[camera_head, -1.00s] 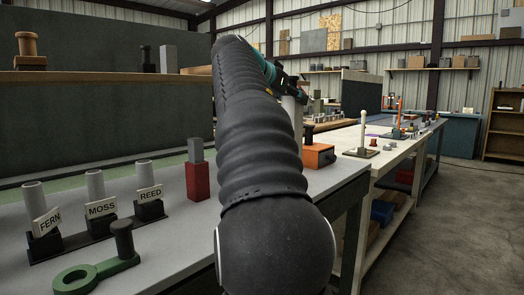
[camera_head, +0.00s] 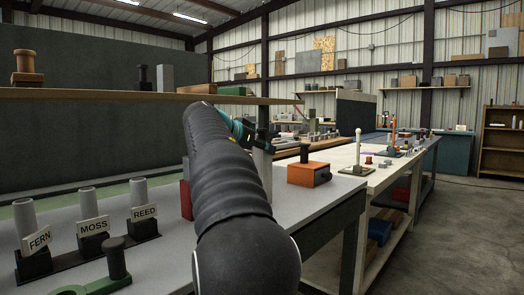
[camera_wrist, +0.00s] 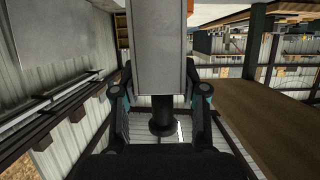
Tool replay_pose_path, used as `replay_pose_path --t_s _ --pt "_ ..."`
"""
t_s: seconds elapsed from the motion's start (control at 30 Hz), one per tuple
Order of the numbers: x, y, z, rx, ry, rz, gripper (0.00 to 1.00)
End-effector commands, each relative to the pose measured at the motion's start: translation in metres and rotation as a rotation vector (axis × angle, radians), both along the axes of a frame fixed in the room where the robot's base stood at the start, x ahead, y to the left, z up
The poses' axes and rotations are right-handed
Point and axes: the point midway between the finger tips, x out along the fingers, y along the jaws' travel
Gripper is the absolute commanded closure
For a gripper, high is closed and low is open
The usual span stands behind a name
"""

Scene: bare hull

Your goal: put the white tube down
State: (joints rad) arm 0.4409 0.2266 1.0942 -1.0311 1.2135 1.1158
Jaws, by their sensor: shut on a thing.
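My gripper (camera_head: 246,132) is shut on a pale grey, square-sided piece (camera_head: 262,168), above or at the right part of the grey bench. In the wrist view my gripper (camera_wrist: 160,90) has a finger on each side of this piece (camera_wrist: 157,45), near its end with a black knob (camera_wrist: 163,118). It looks like a block rather than a round tube. In the head view it hangs upright; I cannot tell if its lower end touches the bench. Three round whitish tubes, at FERN (camera_head: 25,218), MOSS (camera_head: 88,203) and REED (camera_head: 139,192), stand in black holders.
The grey bench (camera_head: 180,255) also bears a green piece with a post (camera_head: 115,262) and a red block (camera_head: 186,200), partly behind my arm. An orange box (camera_head: 309,174) stands right of the held piece. A wooden shelf (camera_head: 100,96) runs above the bench.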

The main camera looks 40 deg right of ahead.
Motion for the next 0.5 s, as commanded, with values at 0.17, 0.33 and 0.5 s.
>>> replay_pose_path --t_s 0.17,0.33,0.5 --pt "-0.0003 0.0000 0.0015 -0.001 -0.001 0.000 1.00" --pt "-0.0003 0.0000 -0.0033 -0.001 -0.001 0.001 1.00" --pt "-0.0001 -0.0001 -0.0022 0.000 -0.001 0.000 0.32"
